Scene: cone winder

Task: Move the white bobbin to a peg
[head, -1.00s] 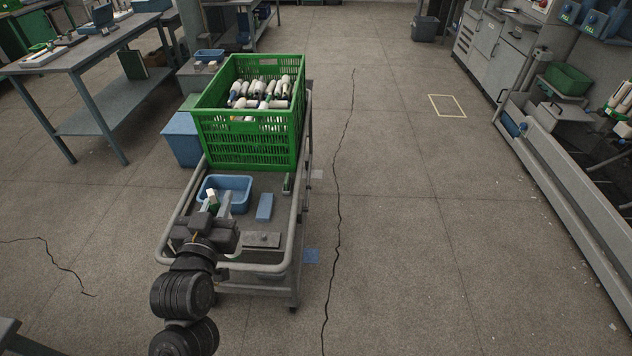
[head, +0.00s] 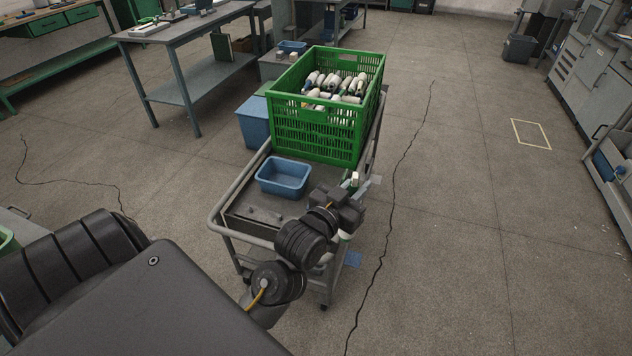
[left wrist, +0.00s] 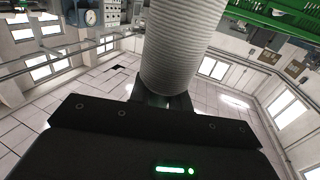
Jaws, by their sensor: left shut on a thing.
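The white bobbin (left wrist: 180,45) fills the upper middle of the left wrist view, a pale ribbed cylinder standing up from the jaws. My left gripper (left wrist: 165,98) is shut on it. In the head view my left gripper (head: 345,200) is over the right side of the trolley, near the front corner of the green crate. A small white and green shape shows just above it there; I cannot tell whether that is the bobbin. My right gripper is not in view. I see no peg clearly.
The green crate (head: 312,128) full of bobbins stands on the trolley (head: 222,205). An empty blue tray (head: 284,178) sits in front of it. A grey table (head: 180,32) stands behind left, machine cabinets (head: 605,100) at far right. The floor (head: 470,220) between is clear.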

